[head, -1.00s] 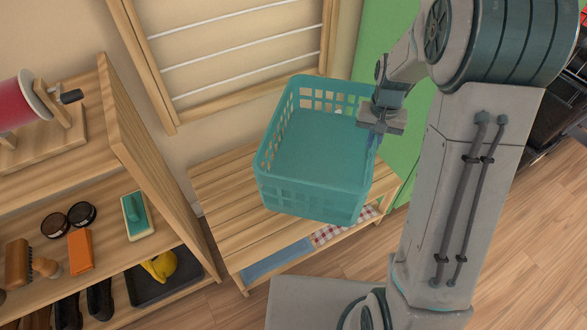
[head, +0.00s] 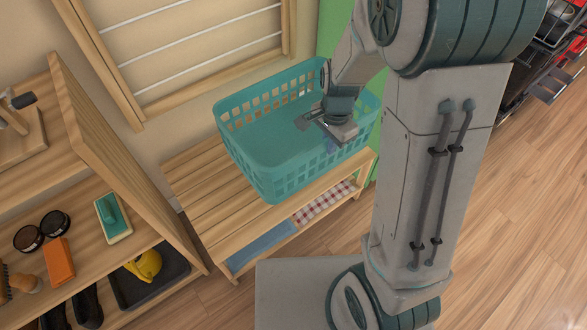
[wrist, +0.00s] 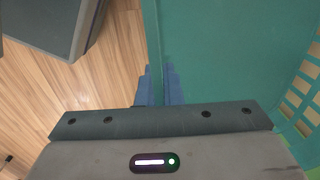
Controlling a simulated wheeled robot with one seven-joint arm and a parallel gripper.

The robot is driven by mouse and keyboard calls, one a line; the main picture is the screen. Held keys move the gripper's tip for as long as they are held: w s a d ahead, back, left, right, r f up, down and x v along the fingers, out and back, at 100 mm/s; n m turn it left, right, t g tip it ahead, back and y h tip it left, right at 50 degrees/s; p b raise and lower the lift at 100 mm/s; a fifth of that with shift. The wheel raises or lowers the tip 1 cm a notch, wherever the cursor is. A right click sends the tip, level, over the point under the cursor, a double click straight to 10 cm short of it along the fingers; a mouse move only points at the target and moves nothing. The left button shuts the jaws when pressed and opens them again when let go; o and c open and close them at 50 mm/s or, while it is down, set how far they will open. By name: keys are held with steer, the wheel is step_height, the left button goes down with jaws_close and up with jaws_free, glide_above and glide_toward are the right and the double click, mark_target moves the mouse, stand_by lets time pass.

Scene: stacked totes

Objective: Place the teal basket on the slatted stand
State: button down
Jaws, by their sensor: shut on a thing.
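The teal basket (head: 252,137) appears empty and upright, over the right part of the slatted wooden stand (head: 200,195). I cannot tell whether its bottom touches the slats. My gripper (head: 329,125) is at the basket's near right side and shut on its wall. In the wrist view the basket (wrist: 220,60) fills the right side, and my blue fingertips (wrist: 157,85) sit on either side of the wall's edge. The far ends of the fingers are partly hidden by the wall.
A wooden shelf unit (head: 120,160) with brushes and shoes stands left of the stand. A wall drying rack (head: 200,80) hangs behind. The stand's lower shelf holds a blue cloth (head: 262,248) and a checked cloth (head: 322,203). The left slats are bare.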

mark_target(300, 171)
steer(key=a+f, duration=0.1)
steer(key=a, duration=0.1)
steer(key=s+a+f+b, duration=0.1)
steer(key=a+f, duration=0.1)
steer(key=a, duration=0.1)
steer(key=s+a+f+b, duration=0.1)
steer(key=a, duration=0.1)
steer(key=shift+a+f, duration=0.15)
steer(key=shift+f, duration=0.2)
steer(key=shift+f+b, duration=1.4)
steer(key=shift+f, duration=0.5)
steer(key=shift+f, duration=0.2)
steer(key=c, duration=1.6)
jaws_free()
